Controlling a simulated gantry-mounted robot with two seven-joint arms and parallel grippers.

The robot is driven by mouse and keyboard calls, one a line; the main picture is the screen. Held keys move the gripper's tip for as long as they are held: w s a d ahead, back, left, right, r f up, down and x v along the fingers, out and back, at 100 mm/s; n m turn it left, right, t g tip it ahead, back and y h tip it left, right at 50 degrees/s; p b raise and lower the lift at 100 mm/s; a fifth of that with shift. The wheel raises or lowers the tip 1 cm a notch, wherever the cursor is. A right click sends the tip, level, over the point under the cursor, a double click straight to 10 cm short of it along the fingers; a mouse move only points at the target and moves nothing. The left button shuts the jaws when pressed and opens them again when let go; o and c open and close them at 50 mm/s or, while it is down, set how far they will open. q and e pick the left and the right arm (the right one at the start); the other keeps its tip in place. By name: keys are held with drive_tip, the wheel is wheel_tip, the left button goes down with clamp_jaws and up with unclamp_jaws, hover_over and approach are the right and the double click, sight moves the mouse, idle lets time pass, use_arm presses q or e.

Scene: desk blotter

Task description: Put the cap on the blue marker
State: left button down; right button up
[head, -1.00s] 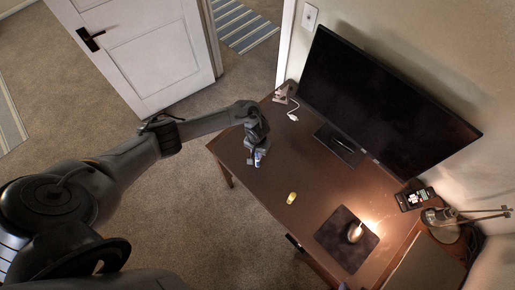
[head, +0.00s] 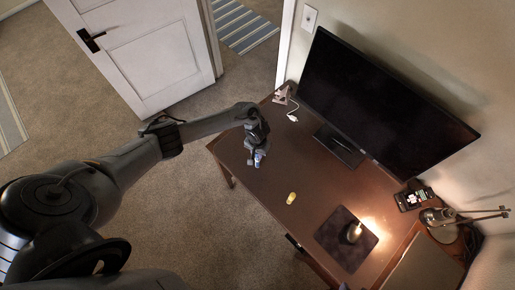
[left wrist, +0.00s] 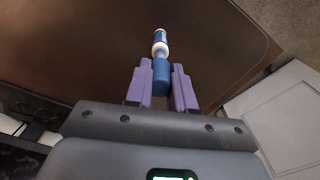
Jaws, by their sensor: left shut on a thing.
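My left gripper (head: 258,157) is above the left part of the desk, and its purple fingers show in the left wrist view (left wrist: 161,82). The fingers are shut on a blue cylindrical piece (left wrist: 161,76) that looks like the cap. Straight beyond it, in line, is a white collar and then the blue-and-white marker (left wrist: 161,38). The marker also shows as a small blue-and-white shape under the gripper in the head view (head: 259,160). I cannot tell whether cap and marker are fully joined. My right gripper is not in view.
A small yellow object (head: 291,198) is on the brown desk (head: 300,230), right of the gripper. A monitor (head: 385,105) stands at the back.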

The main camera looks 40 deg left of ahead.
sight(257, 155)
use_arm(q)
drive_tip(key=shift+f, duration=0.4)
idle(0.3)
drive_tip(key=shift+f+b, duration=0.95)
drive_tip(key=shift+f, duration=0.2)
drive_tip(key=c, duration=0.9)
unclamp_jaws()
drive_tip(key=shift+r, duration=0.15)
drive_tip(key=shift+r, duration=0.25)
wheel_tip(257, 155, up, 10)
drive_tip(key=shift+p, duration=1.05)
